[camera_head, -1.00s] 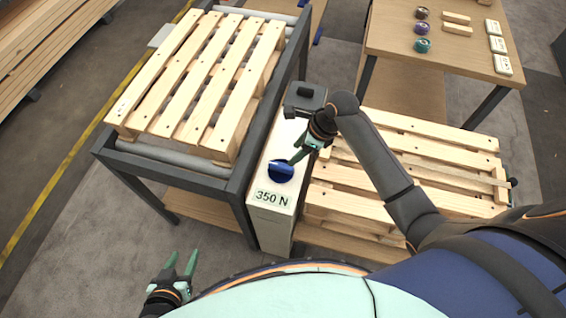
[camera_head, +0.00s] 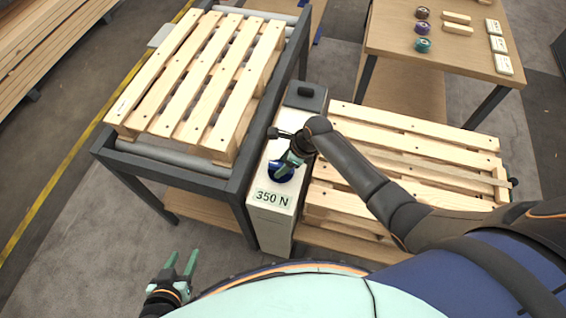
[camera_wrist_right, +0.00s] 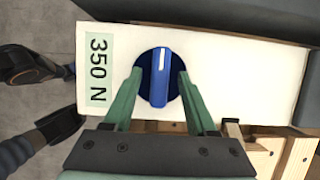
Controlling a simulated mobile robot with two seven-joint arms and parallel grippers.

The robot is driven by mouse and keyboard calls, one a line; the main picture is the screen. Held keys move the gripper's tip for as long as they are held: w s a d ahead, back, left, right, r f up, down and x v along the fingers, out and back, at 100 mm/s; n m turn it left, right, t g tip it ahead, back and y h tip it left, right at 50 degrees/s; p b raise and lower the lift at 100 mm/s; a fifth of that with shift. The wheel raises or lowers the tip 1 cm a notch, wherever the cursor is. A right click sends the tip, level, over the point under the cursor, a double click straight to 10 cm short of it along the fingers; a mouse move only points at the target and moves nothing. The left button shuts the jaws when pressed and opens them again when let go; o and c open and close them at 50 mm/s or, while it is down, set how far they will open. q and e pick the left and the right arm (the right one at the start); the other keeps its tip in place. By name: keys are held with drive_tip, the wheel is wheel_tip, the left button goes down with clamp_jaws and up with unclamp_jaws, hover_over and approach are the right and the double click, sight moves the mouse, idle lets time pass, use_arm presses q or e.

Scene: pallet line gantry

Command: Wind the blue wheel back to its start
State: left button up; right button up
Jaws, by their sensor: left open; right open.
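The blue wheel (camera_head: 282,172) is on top of a white box (camera_head: 270,216) marked 350 N. In the right wrist view the wheel (camera_wrist_right: 159,77) is a dark blue disc with a raised blue grip bar and a white line pointing to the picture's top. My right gripper (camera_head: 284,170) is over the wheel from above and hides part of it. In the wrist view its green fingers (camera_wrist_right: 158,88) are open, one on each side of the wheel; I cannot tell whether they touch it. My left gripper (camera_head: 182,264) is open and empty, low at the left, away from the box.
A wooden pallet (camera_head: 200,80) lies on a roller frame (camera_head: 232,186) left of the box. More pallets (camera_head: 420,130) are stacked to its right. A black block (camera_head: 305,97) sits on the box's far end. A table (camera_head: 390,40) with small parts stands at the back right.

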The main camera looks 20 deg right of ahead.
clamp_jaws()
idle(0.3)
idle(0.4)
